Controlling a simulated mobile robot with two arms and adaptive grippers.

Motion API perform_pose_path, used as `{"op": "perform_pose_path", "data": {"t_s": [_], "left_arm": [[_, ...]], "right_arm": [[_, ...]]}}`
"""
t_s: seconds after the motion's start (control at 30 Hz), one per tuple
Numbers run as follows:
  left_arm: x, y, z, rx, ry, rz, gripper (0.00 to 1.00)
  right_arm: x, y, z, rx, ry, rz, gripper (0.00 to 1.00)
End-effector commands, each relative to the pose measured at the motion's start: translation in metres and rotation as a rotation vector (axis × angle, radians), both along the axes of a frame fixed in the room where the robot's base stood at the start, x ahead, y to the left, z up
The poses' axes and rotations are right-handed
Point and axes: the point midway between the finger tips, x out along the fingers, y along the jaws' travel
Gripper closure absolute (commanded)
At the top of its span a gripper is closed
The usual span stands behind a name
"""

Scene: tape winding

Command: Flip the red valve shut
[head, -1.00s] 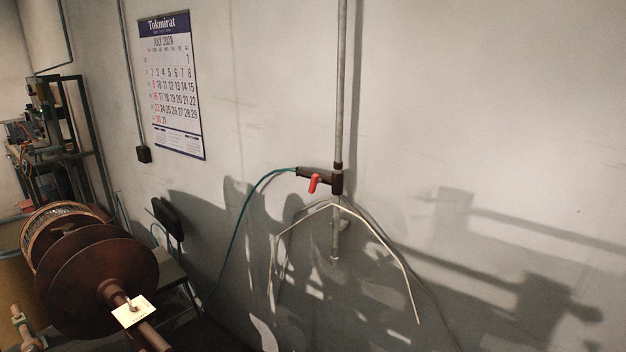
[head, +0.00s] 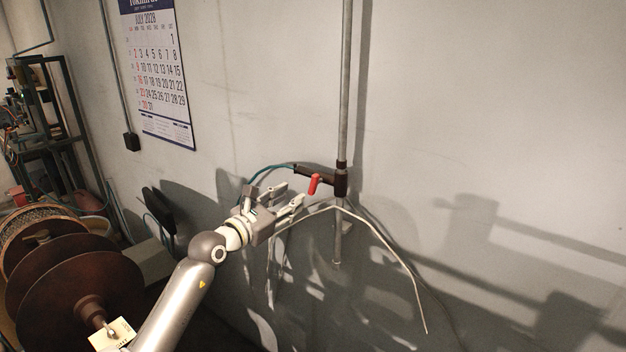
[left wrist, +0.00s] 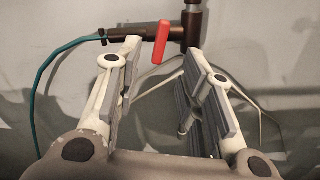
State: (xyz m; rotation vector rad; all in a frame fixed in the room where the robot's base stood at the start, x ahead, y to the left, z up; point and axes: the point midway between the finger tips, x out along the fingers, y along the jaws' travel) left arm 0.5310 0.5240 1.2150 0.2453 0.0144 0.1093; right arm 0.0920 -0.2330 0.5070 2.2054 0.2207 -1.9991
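The red valve (head: 314,184) is a small lever on a dark horizontal fitting (head: 318,178) that joins a vertical pipe on the wall. In the head view its lever hangs down, slightly tilted. My left gripper (head: 292,194) is open and empty, just left of the lever and a little below it. In the left wrist view the red valve (left wrist: 161,42) shows ahead, between the lines of the two fingers (left wrist: 163,75) and beyond their tips. No contact with the lever shows. My right gripper is in neither view.
The grey pipe (head: 345,90) runs up the wall. A teal hose (head: 262,172) leaves the fitting to the left, and a pale cable (head: 385,245) hangs below. Large brown reels (head: 75,285) stand at lower left. The wall to the right is bare.

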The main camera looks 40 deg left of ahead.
Motion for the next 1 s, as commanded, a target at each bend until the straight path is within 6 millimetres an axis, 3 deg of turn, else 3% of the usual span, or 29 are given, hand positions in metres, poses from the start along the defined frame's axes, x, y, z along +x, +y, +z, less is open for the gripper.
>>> {"op": "perform_pose_path", "data": {"t_s": [0.17, 0.7, 1.0], "left_arm": [[0.015, 0.002, 0.001, 0.004, -0.001, 0.002, 0.64], [0.092, 0.011, -0.001, 0.0, -0.001, 0.002, 0.64], [0.106, 0.012, 0.0, 0.0, 0.0, 0.001, 0.64]], "right_arm": [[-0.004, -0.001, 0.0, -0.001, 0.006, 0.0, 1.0], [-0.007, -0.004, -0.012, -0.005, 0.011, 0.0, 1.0], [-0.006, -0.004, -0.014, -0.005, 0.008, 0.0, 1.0]]}}
